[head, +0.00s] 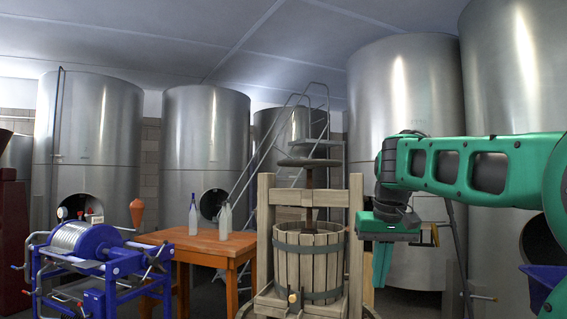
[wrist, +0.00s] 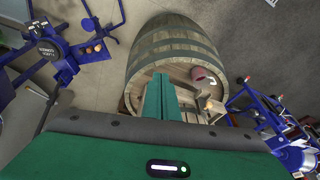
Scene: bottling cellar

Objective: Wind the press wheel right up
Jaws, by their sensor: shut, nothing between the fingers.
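The wooden basket press (head: 308,262) stands right of centre in the head view, its slatted basket bound with dark hoops. The press wheel (head: 308,162) is a dark flat disc on an upright screw (head: 308,188), above the frame's crossbeam (head: 308,197). A length of screw shows between wheel and beam. My gripper (head: 382,268) hangs pointing down to the right of the press frame, lower than the wheel and clear of it. Its fingers also show in the wrist view (wrist: 165,95), shut and empty. I cannot make out the wheel in the wrist view.
A wooden table (head: 205,243) with bottles (head: 193,215) stands left of the press. A blue-framed machine (head: 90,262) is at far left. Steel tanks (head: 400,100) and a metal stair (head: 318,150) stand behind.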

